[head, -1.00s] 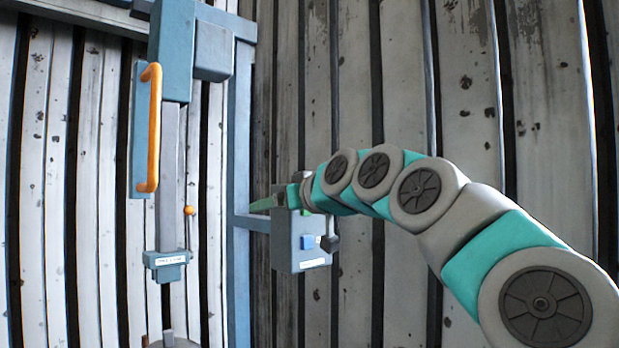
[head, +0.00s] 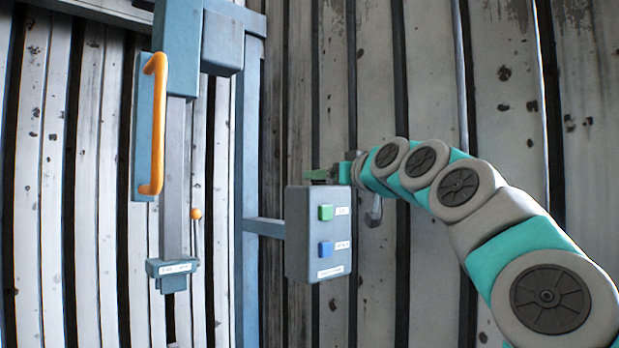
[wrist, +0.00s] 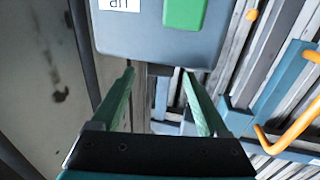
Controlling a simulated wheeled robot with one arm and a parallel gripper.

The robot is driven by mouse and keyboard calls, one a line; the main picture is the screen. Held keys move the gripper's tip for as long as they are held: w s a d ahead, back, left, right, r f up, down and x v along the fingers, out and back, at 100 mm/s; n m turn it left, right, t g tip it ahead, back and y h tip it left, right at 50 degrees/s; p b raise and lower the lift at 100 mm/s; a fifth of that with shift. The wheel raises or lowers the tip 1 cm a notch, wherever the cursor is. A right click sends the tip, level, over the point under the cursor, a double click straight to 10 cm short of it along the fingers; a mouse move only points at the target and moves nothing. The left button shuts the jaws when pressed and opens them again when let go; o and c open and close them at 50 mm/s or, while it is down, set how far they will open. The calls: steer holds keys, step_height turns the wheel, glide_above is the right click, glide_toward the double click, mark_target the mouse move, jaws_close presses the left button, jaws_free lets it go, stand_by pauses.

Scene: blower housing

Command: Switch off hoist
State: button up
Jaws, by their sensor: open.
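A grey control box (head: 318,245) is mounted on a bracket in front of the wall. Its face carries a green button (head: 326,212) above a blue button (head: 326,249), each beside a small white label too small to read. A grey lever (head: 374,212) shows at the box's right side. My gripper (head: 320,175) is at the box's top edge in the head view, its fingers partly hidden. In the wrist view the open, empty fingers (wrist: 158,75) point toward the box (wrist: 150,38), with the green button (wrist: 185,12) beyond the fingertips.
Left of the box stands a blue-grey post (head: 243,190). Further left is a column with an orange handle (head: 152,125), a grey shaft and a labelled lower block (head: 173,270). A small orange ball (head: 196,213) sits beside the shaft. Corrugated wall panels (head: 430,90) close off the back.

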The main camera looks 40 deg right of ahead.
steer(key=w, duration=0.4)
steer(key=w+d+p, duration=0.1)
steer(key=w, duration=0.2)
jaws_close()
stand_by(0.6)
